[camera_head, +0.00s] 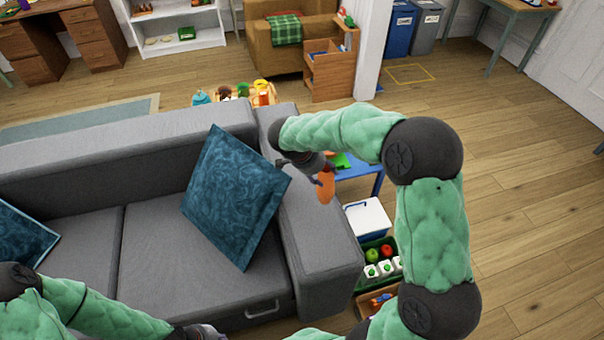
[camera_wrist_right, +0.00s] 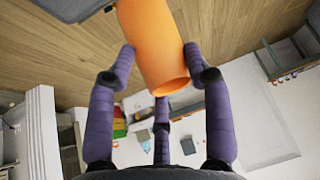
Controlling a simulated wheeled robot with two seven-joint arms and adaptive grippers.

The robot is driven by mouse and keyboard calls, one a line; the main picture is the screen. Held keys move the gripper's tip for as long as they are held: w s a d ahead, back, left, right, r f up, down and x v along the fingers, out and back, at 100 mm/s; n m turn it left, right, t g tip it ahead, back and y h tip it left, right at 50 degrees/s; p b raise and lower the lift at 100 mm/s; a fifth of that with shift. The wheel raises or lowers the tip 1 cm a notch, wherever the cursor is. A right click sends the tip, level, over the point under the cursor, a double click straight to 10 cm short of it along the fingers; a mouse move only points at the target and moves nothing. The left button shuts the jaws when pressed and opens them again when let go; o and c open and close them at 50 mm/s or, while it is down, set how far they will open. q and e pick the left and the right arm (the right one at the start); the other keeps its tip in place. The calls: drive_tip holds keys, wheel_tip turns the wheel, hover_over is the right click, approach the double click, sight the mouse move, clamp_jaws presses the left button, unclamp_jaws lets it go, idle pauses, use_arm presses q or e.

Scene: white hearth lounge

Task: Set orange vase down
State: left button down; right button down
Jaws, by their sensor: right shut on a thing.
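The orange vase (camera_head: 326,188) is in my right gripper (camera_head: 318,175), above the right armrest of the grey sofa and in front of the small blue table (camera_head: 366,171) in the head view. In the right wrist view the vase (camera_wrist_right: 155,45) is a smooth orange cylinder with its open rim towards the camera. The purple fingers of the right gripper (camera_wrist_right: 160,62) are shut around its sides. My left arm comes in at the lower left, and only a sliver of the left gripper (camera_head: 203,331) shows at the bottom edge; its fingers are hidden.
The sofa (camera_head: 165,255) with blue cushions (camera_head: 236,197) fills the left. A green item (camera_head: 340,161) lies on the blue table. A white box (camera_head: 368,218) and a green crate (camera_head: 361,283) with produce stand beside the armrest. Wooden floor (camera_head: 525,215) is clear at right.

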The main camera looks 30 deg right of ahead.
drive_tip(key=w+f+b, duration=0.5)
drive_tip(key=w+f, duration=0.6)
drive_tip(key=shift+f, duration=0.3)
drive_tip(key=c, duration=0.5)
unclamp_jaws()
drive_tip(key=shift+p+v, duration=2.1)
drive_tip(key=shift+v, duration=3.85)
